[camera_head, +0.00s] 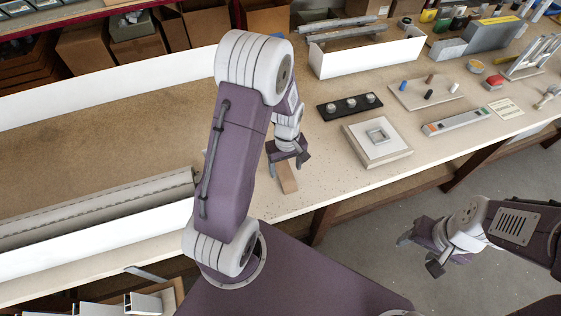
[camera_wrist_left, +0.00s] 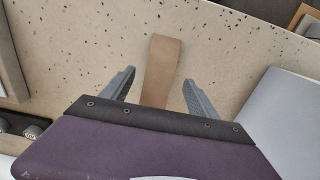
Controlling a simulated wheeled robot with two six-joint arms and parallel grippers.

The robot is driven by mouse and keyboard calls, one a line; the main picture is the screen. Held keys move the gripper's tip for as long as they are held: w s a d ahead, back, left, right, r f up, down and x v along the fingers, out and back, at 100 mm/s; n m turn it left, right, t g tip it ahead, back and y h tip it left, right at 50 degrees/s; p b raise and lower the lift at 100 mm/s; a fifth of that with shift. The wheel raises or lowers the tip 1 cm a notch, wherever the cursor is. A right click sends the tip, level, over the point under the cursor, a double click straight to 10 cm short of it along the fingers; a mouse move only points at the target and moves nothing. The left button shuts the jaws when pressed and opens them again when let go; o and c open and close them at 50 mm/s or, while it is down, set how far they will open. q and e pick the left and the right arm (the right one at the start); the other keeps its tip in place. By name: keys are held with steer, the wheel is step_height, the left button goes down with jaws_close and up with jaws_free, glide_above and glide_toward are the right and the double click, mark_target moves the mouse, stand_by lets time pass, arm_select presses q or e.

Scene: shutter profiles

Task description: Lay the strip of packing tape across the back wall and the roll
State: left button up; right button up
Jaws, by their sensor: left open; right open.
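A flat brown strip of packing tape (camera_head: 289,181) lies at the bench's front edge, just below my left gripper (camera_head: 288,158). In the left wrist view the strip (camera_wrist_left: 162,62) runs between the fingers of my left gripper (camera_wrist_left: 158,80), which are open and apart from it on both sides. The roll (camera_head: 100,208), a long grey slatted profile, lies at the left along a white front wall (camera_head: 90,253). The white back wall (camera_head: 110,86) stands at the far side of the brown bench surface. My left arm hides the right ends of both. My right gripper (camera_head: 419,253) is open and empty above the floor.
Right of the left gripper are a black block with knobs (camera_head: 349,105), a pale square plate (camera_head: 378,143), a pegboard (camera_head: 426,92) and a grey level-like bar (camera_head: 458,123). A white trough (camera_head: 368,57) stands behind. Brown bench between back wall and roll is bare.

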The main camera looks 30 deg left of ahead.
mark_target(286, 174)
arm_select(q)
steer(key=f, duration=0.2)
steer(key=shift+s+d+f, duration=0.1)
steer(key=shift+d+f, duration=0.15)
steer(key=shift+f, duration=0.05)
steer(key=shift+a+f, duration=0.25)
steer(key=shift+d, duration=0.1)
steer(key=c, duration=1.4)
steer(key=shift+r, duration=0.1)
steer(key=r, duration=0.4)
steer(key=shift+s+a+r, duration=0.2)
steer(key=shift+r, duration=0.05)
steer(key=s+a+r, duration=0.5)
steer(key=s+r, duration=0.1)
steer(key=s, duration=0.3)
steer(key=shift+s+a+r+b, duration=0.2)
steer(key=shift+s+r+b, duration=0.05)
steer(key=shift+r+b, duration=0.05)
